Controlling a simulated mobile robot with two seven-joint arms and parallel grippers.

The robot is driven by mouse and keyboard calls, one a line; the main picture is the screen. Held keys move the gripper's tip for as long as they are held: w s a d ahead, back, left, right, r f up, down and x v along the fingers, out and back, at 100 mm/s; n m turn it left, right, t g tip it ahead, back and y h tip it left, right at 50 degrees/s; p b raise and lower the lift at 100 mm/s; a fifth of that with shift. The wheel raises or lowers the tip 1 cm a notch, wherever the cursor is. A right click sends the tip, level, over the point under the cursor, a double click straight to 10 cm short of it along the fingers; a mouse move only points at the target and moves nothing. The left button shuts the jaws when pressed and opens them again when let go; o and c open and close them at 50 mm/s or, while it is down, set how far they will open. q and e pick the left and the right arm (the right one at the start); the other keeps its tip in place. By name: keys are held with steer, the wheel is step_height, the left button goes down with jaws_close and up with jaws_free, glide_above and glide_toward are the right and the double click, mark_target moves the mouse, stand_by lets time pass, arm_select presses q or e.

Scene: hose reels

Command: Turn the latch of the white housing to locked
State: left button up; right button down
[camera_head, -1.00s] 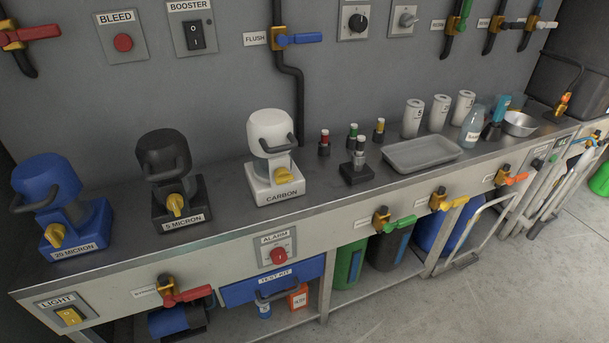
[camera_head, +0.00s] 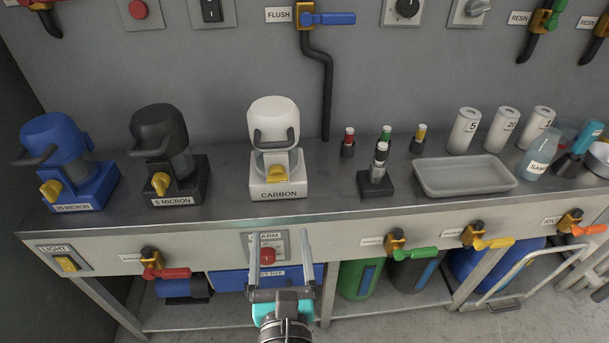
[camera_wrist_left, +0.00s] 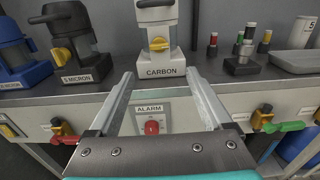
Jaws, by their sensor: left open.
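The white housing (camera_head: 273,118), labelled CARBON, stands upright on the bench with a grey handle across its front. Its yellow latch (camera_head: 278,173) sits low on the front, above the label. In the left wrist view the latch (camera_wrist_left: 158,44) shows beyond my fingers, near the top middle. My left gripper (camera_head: 279,236) is open and empty, its two fingers pointing at the bench front. It is below and in front of the housing, apart from it, over the ALARM panel. My right gripper is not in view.
A black housing (camera_head: 158,130) and a blue housing (camera_head: 55,140) stand to the left. Small bottles and a grey tray (camera_head: 464,176) stand to the right. The red ALARM button (camera_head: 267,256) is on the bench front between my fingers. The bench top before the housing is clear.

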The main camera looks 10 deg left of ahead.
mark_target(277, 181)
arm_select(q)
steer(key=x, duration=0.4)
steer(key=b+x, duration=0.1)
steer(key=x, duration=0.4)
steer(key=b+x, duration=0.1)
steer(key=x, duration=0.4)
steer(key=shift+r, duration=0.25)
steer(key=shift+w+a, duration=0.2)
steer(key=shift+w, duration=0.4)
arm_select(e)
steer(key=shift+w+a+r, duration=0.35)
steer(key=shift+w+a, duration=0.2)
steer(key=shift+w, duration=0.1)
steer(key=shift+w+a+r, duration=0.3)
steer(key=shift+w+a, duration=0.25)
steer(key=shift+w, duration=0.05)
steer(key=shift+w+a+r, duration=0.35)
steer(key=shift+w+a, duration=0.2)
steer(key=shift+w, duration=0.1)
arm_select(q)
jaws_close()
